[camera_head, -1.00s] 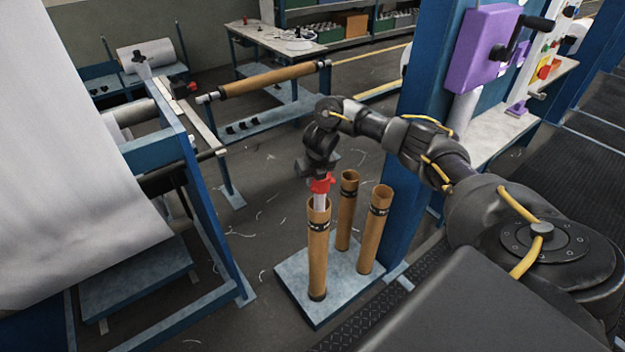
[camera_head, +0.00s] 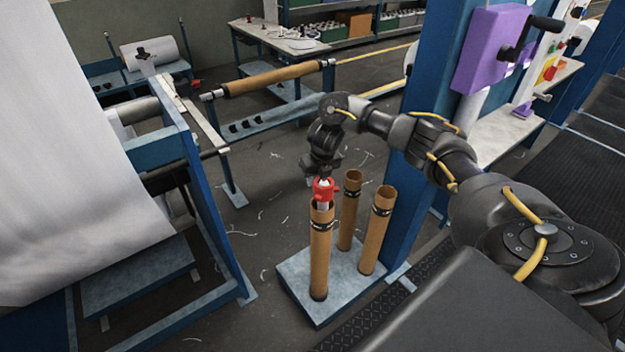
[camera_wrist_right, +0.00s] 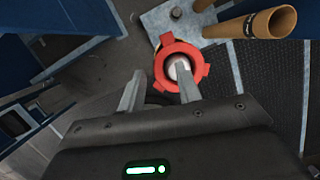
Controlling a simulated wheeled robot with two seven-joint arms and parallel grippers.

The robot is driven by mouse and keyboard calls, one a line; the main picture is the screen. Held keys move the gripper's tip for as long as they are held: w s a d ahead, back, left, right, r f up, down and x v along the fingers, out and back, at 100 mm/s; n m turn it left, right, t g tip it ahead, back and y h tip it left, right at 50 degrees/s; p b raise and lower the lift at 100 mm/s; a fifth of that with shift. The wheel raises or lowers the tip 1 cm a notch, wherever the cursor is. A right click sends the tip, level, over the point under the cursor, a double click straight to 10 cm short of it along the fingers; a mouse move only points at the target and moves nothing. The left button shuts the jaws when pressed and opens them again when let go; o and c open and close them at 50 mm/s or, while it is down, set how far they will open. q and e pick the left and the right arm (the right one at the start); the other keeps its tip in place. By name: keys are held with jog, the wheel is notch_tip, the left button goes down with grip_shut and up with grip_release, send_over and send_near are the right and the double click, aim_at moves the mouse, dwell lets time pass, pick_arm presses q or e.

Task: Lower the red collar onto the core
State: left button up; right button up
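The red collar (camera_head: 324,188) is a lugged ring at the upper end of the front brown core (camera_head: 320,255), which stands upright. A pale piece shows between the collar and the core's rim. In the right wrist view, the collar (camera_wrist_right: 161,77) surrounds a pale round end, and its core is hidden behind it. My right gripper (camera_head: 323,172) points down just above the collar. In its wrist view, the gripper (camera_wrist_right: 158,72) has its fingers apart: one overlaps the collar's opening, the other is clear to the left. Contact cannot be told. My left gripper is out of view.
Two more brown cores (camera_head: 350,210) (camera_head: 376,232) stand close behind and right on the pale base plate (camera_head: 300,275). A blue post (camera_head: 425,110) rises to the right. A blue frame with white fabric (camera_head: 85,150) stands left. Open floor lies between.

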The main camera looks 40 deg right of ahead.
jog(key=p+v, duration=0.3)
jog(key=v, duration=0.7)
jog(key=shift+a, duration=0.35)
jog(key=shift+s+a, duration=0.1)
jog(key=shift+s, duration=0.05)
